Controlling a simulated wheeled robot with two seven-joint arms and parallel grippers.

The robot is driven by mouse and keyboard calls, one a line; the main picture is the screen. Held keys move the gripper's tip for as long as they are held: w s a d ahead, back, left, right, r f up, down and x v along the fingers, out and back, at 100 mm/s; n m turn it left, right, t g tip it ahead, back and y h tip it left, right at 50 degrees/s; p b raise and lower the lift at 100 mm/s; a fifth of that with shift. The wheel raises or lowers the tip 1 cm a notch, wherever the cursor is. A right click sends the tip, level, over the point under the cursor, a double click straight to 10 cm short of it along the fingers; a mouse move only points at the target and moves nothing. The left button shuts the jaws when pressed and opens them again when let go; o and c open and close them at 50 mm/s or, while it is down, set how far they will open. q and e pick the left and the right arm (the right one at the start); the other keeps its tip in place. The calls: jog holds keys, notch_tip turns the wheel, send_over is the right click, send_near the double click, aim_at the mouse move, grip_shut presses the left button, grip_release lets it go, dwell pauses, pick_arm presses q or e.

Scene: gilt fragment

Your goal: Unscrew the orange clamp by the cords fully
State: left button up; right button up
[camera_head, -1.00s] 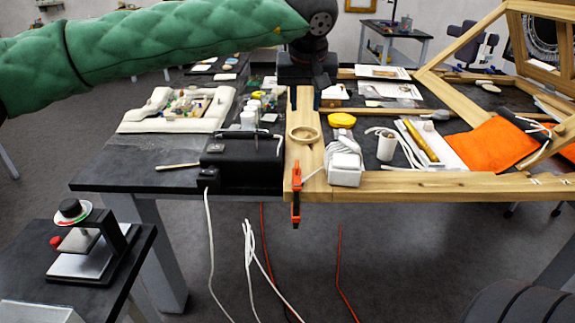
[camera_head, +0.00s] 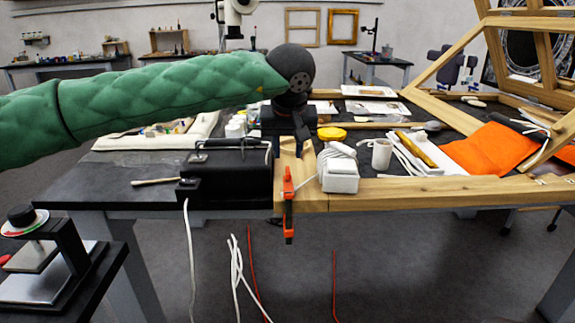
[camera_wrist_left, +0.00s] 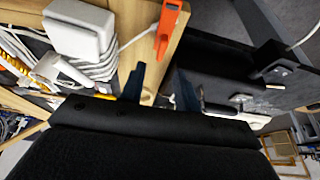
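The orange clamp (camera_head: 288,205) stands upright on the front edge of the wooden frame (camera_head: 400,190), its lower end hanging below the edge. It lies between a black box and a white block with white cord wound on it (camera_head: 340,172). In the left wrist view the clamp (camera_wrist_left: 168,28) is at the top, beyond my fingertips. My left gripper (camera_head: 290,143) is above the frame, behind the clamp and apart from it. Its two fingers (camera_wrist_left: 160,88) are spread with nothing between them. The arm's end partly hides the frame's wood. My right gripper is out of view.
The black box (camera_head: 228,178) stands close left of the clamp, with a white cable running down. A white cup (camera_head: 381,153), a yellow round item (camera_head: 332,133) and an orange cloth (camera_head: 492,148) lie to the right. The space in front of the clamp is free.

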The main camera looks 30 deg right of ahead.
aim_at(288, 168)
pick_arm(q)
jog(key=x, duration=0.5)
jog(key=shift+w+f, duration=0.1)
jog(key=shift+f, duration=0.05)
grip_shut()
